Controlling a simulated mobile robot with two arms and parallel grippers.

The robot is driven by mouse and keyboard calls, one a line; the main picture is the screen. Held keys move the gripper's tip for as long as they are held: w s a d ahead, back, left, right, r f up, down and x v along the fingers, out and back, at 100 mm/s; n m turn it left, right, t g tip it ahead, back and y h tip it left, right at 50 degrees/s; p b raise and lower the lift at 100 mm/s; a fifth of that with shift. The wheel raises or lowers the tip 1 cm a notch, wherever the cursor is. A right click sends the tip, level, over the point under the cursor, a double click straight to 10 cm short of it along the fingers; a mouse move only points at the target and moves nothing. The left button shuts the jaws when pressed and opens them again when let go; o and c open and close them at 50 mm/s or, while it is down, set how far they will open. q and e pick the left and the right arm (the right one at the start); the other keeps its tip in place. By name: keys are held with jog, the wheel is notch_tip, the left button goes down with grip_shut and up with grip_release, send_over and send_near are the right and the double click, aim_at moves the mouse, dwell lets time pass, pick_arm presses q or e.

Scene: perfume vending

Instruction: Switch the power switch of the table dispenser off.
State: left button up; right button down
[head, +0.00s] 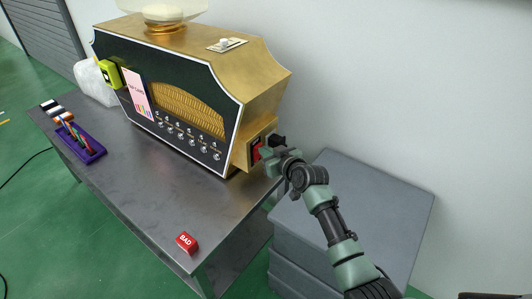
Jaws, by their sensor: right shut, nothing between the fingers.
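The table dispenser (160,107) is a large gold and black machine on the metal table, with a row of small knobs on its front. A red power switch (257,150) sits on a gold box on its right side. My right gripper (268,153) is at the switch, shut and empty, with its fingertips close to the red part. I cannot tell whether it touches the switch or which way the switch is set. The gripper partly hides the switch. My left gripper is not in view.
The grey table (150,190) holds a red block marked BAD (187,243) near its front corner and a purple tray (80,143) with pens at the left. A grey cabinet (375,195) stands right of the table, under my right arm. A white wall is close behind.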

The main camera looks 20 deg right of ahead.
jog(key=shift+w+a+f+b, duration=0.2)
jog(key=shift+w+f+b, duration=0.1)
jog(key=shift+w+b, duration=0.2)
jog(key=p+v, duration=0.8)
jog(key=v, duration=0.1)
dwell(0.8)
jog(key=shift+w+r, duration=0.1)
